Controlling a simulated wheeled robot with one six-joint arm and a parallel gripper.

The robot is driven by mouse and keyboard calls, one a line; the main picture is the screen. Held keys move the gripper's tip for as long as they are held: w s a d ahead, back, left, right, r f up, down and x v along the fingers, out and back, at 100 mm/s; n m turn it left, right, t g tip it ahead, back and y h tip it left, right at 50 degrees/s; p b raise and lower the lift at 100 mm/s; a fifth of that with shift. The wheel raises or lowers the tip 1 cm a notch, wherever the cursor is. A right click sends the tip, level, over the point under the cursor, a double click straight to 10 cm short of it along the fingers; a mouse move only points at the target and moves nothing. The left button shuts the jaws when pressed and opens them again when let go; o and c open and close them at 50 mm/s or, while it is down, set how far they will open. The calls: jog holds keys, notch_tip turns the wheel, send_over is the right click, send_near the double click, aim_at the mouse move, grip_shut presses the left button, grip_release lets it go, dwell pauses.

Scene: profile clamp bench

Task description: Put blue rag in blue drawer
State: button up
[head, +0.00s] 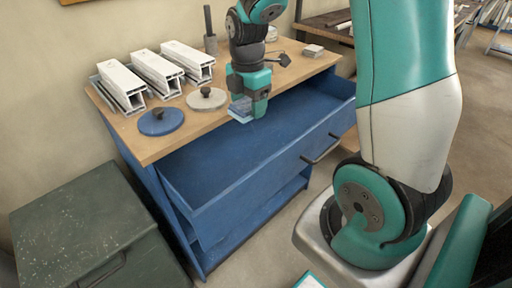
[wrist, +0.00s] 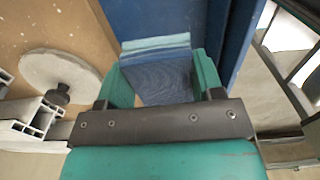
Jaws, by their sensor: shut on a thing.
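The blue rag (head: 240,114) is between the fingers of my gripper (head: 251,107), with its light blue end sticking out past the fingertips. In the wrist view the folded, striped rag (wrist: 157,62) fills the space between the two teal fingers (wrist: 160,80). The blue drawer (head: 220,168) is pulled open under the bench top, and its visible inside looks empty. My gripper points down near the bench's front edge, by the back of the drawer opening. The exact height of the rag over the drawer is hard to tell.
The wooden bench top (head: 152,147) carries several white profiles (head: 168,72), a blue disc (head: 160,121) and a grey disc (head: 207,98), both with dark knobs. A dark green cabinet (head: 85,230) stands at left. The drawer's dark handle (head: 321,150) sticks out in front.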

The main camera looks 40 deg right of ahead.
aim_at(250, 164)
notch_tip(250, 164, down, 18)
jog(key=b, duration=0.2)
jog(key=shift+f+b, duration=0.25)
jog(key=shift+b, duration=0.05)
jog(key=shift+f, duration=0.2)
jog(key=o, duration=0.7)
jog(key=shift+r, duration=0.1)
